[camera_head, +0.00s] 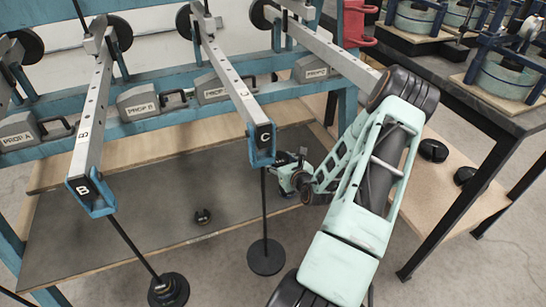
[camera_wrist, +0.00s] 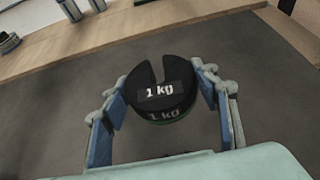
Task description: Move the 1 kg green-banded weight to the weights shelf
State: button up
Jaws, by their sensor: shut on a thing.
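My gripper (camera_wrist: 163,108) is shut on the 1 kg weight (camera_wrist: 160,91), a black slotted disc with white "1 kg" labels. A sliver of green shows at its lower edge in the wrist view. The fingers lie on either side of it, and its slot faces away from my palm. It is held over the dark grey mat; the height is hard to judge. In the head view my gripper (camera_head: 291,171) is right of beam C, and the weight is hard to make out there. I cannot tell for sure which surface is the weights shelf.
Lever beams B (camera_head: 88,150) and C (camera_head: 238,95) reach forward, with hanger rods below. Hanger B holds black weights (camera_head: 168,290); hanger C ends in a disc (camera_head: 265,258). A small dark weight (camera_head: 202,216) lies on the mat. Dark discs (camera_head: 433,151) sit on a low wooden shelf (camera_head: 487,205) at right.

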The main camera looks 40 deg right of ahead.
jog(key=shift+w+f+b, duration=0.15)
jog(key=shift+f+b, duration=0.65)
jog(key=shift+f, duration=1.6)
jog(key=shift+f, duration=0.15)
jog(key=o, duration=1.8)
jog(key=shift+f, duration=0.1)
jog(key=shift+s+r, duration=0.25)
jog(key=shift+s, duration=0.05)
jog(key=p+v, duration=0.3)
jog(key=v, duration=0.8)
jog(key=shift+s+a, duration=0.15)
jog(key=shift+s, duration=0.2)
